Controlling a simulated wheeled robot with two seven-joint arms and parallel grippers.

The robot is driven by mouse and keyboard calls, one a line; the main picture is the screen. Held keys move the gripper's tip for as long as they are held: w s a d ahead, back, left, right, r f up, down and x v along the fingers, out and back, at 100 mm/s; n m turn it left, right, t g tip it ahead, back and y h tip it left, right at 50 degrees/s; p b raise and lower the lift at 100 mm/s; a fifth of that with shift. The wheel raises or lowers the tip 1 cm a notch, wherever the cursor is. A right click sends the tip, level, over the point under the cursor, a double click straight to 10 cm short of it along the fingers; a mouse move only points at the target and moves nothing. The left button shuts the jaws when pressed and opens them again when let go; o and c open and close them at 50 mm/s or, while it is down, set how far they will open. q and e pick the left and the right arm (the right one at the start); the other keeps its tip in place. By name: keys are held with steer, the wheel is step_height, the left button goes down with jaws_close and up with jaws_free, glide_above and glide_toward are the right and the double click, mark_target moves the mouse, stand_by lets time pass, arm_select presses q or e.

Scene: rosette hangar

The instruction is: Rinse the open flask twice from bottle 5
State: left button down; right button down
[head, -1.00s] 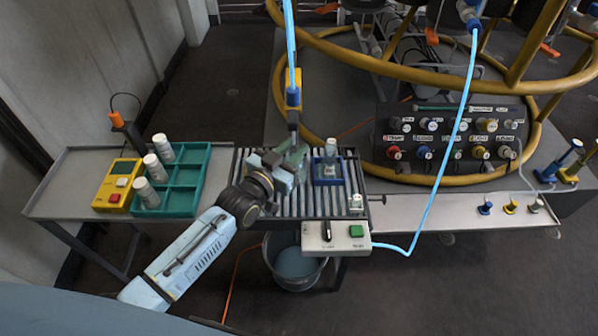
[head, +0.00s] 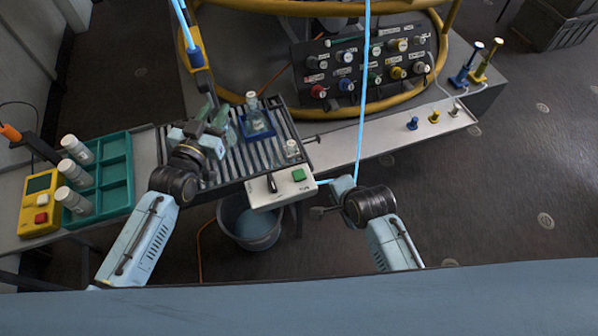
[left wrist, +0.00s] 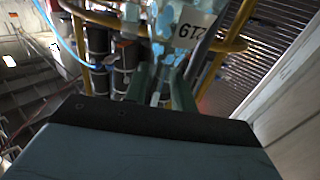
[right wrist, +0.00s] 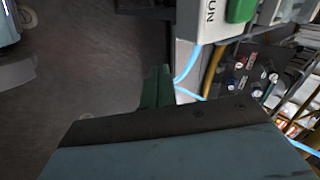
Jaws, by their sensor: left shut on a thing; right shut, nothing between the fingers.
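The vessel is mostly hidden by the fingers in the head view. A clear flask (head: 257,123) with a pale top stands in a blue holder on the rack, right of that gripper. A smaller clear vessel (head: 292,149) stands at the rack's front right corner. My right gripper (head: 322,210) is shut and empty, just right of the control box; its green fingers (right wrist: 156,88) show in the right wrist view. I cannot tell which is bottle 5.
A control box (head: 265,198) with a green button is at the rack's front. A bucket (head: 232,219) stands below. A teal tray (head: 118,170) with white-capped bottles and a yellow meter (head: 39,190) lie left. A valve panel (head: 330,66) is behind.

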mark_target(302, 178)
steer(key=w+a+r+m, duration=0.1)
steer(key=r, duration=0.2)
steer(key=w+a+r+m+t, duration=0.1)
steer(key=w+a+r+m, duration=0.1)
steer(key=r, duration=0.1)
steer(key=w+a+r+m+y, duration=0.1)
steer(key=a+r+m, duration=0.1)
steer(key=r, duration=0.2)
steer(key=shift+w+t, duration=0.2)
steer(key=shift+t, duration=0.1)
steer(key=a+r+m+y, duration=0.1)
steer(key=a+r+m, duration=0.2)
steer(key=r, duration=0.3)
steer(key=shift+w+m+t, duration=0.3)
steer(key=shift+a+f, duration=0.1)
steer(key=shift+f, duration=0.05)
steer(key=shift+f, duration=4.4)
steer(key=shift+f, duration=0.4)
